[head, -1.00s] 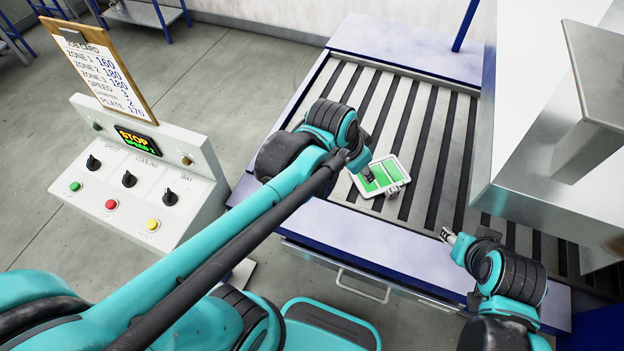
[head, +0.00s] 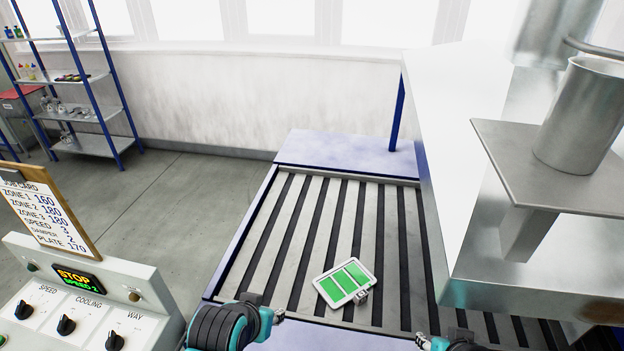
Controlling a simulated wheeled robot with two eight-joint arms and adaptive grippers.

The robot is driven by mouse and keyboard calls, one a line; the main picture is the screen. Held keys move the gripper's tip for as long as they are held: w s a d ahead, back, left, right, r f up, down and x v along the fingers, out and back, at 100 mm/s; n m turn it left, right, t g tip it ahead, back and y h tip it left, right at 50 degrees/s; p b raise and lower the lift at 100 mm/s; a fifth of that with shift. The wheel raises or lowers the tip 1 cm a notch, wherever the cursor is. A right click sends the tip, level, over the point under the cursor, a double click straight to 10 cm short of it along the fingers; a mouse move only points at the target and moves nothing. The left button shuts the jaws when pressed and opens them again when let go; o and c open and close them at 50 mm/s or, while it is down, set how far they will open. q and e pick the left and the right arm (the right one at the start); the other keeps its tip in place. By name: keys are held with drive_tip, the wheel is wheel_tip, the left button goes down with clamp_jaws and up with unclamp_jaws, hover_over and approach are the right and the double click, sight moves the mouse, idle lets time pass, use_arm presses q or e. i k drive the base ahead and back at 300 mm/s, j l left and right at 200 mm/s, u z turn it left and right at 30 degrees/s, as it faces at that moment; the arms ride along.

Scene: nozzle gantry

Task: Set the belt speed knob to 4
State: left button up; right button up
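The control panel (head: 145,285) stands at the lower left, its bottom cut off. Its black SPEED knob (head: 24,310) is leftmost in a row with the COOLING knob (head: 66,325) and WAY knob (head: 115,341). The knob's exact setting is too small to read. The display (head: 77,277) reads STOP and SPEED 2. My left gripper (head: 278,316) is at the near edge of the slatted conveyor, well right of the panel and touching no knob. My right gripper (head: 422,340) is at the bottom edge, partly cut off. Whether either is open is unclear.
A job card (head: 45,215) above the panel lists speed 3. A white tablet with green blocks (head: 345,283) lies on the slatted conveyor (head: 270,245). A large metal housing with a shelf (head: 560,185) and a metal pot (head: 582,120) fills the right. Blue-framed shelving (head: 90,115) stands far left.

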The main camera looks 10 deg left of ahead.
sight(23, 311)
drive_tip(key=j+u, duration=0.1)
drive_tip(key=u, duration=0.3)
drive_tip(key=j+u, duration=0.15)
drive_tip(key=u, duration=0.25)
drive_tip(key=j+u, duration=0.1)
drive_tip(key=u, duration=0.3)
drive_tip(key=j+u, duration=0.15)
drive_tip(key=u, duration=0.25)
drive_tip(key=j+u, duration=0.15)
drive_tip(key=u, duration=0.25)
drive_tip(key=i+j+z, duration=0.15)
drive_tip(key=z, duration=0.2)
drive_tip(key=j, duration=0.05)
